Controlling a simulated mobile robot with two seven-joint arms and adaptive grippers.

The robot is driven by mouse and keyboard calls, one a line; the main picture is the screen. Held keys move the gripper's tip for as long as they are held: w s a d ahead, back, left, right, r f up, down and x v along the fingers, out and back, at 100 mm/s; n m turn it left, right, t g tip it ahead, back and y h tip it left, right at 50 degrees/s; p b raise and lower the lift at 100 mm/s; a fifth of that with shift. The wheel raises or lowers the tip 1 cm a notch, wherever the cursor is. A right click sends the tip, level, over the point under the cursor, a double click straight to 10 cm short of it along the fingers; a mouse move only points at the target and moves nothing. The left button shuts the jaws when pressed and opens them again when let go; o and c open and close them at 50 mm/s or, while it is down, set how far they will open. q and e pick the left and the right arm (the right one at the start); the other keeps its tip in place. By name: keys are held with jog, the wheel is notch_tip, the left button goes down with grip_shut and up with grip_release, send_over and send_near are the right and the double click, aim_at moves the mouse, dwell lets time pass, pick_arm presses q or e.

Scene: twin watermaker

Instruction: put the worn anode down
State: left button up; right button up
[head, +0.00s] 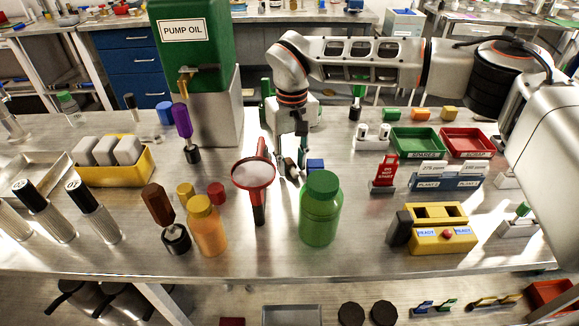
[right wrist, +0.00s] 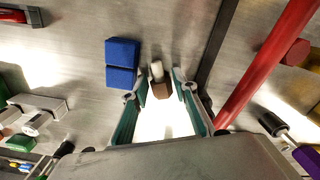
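My right gripper (head: 291,168) points down at the table in the middle of the head view, between the red magnifier and a blue block. In the right wrist view its two green-padded fingers (right wrist: 159,88) are apart. Between their tips is a small piece with a brown block end and a pale round end, probably the worn anode (right wrist: 160,88). A gap shows on both sides of it, so the fingers do not seem to grip it. I cannot tell whether it rests on the table. My left gripper is out of view.
The blue block (head: 316,165), red magnifier (head: 256,208) and green bottle (head: 320,212) stand close around the gripper. A green SPARES tray (head: 418,153) and red SCRAP tray (head: 466,153) are at the right.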

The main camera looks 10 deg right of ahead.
jog(key=shift+f, duration=0.4)
jog(key=c, duration=0.8)
jog(key=shift+r, duration=0.1)
